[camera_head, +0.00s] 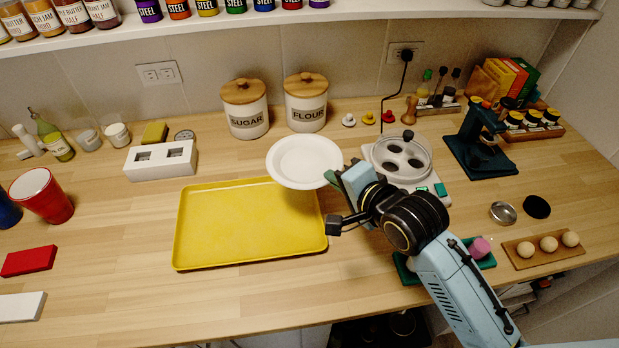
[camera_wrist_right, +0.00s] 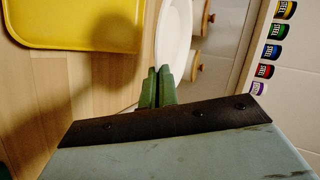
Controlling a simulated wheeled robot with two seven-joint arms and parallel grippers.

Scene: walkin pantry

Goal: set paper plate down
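The white paper plate (camera_head: 304,160) is held level at the far right of the yellow tray (camera_head: 245,228), partly over the tray's far right corner. Its shadow on the tray suggests it is above the surface. My right gripper (camera_head: 338,178) is shut on the plate's right edge. In the right wrist view the green fingertips (camera_wrist_right: 158,88) are close together at the rim of the plate (camera_wrist_right: 173,35), with the tray (camera_wrist_right: 75,22) at upper left. My left gripper is in neither view.
Sugar (camera_head: 245,110) and flour (camera_head: 306,103) canisters stand behind the plate. A round clear-lidded device (camera_head: 400,156) is close to the right gripper. The counter in front of the tray is clear.

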